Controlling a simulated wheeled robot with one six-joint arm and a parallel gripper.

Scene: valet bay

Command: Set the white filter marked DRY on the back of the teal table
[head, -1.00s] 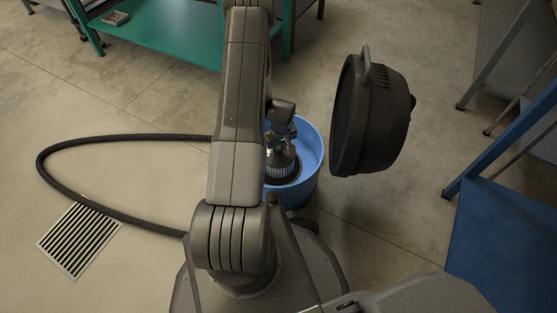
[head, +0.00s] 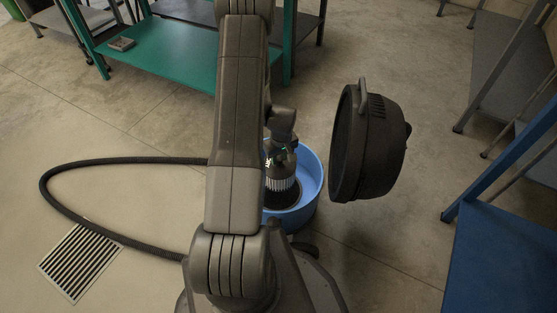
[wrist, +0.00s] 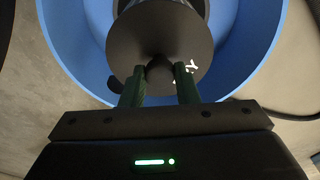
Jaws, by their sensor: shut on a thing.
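My gripper (wrist: 159,80) is shut on the knob of a round dark cap (wrist: 160,37), which bears partly hidden white lettering ending in Y. In the head view, white pleats of the filter (head: 282,186) show below my gripper (head: 281,160). The filter is upright inside the rim of the blue drum (head: 309,203); I cannot tell whether it touches the bottom. My arm hides the drum's left side. The teal table (head: 165,58) is at the back left, partly cut off by the top edge and my arm.
A small grey item (head: 121,44) lies on the teal surface. A black round lid (head: 372,145) stands tilted right of the drum. A black hose (head: 62,205) loops left near a floor drain (head: 80,262). Blue steps or a stand (head: 500,255) are at the right. The floor between drum and table is clear.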

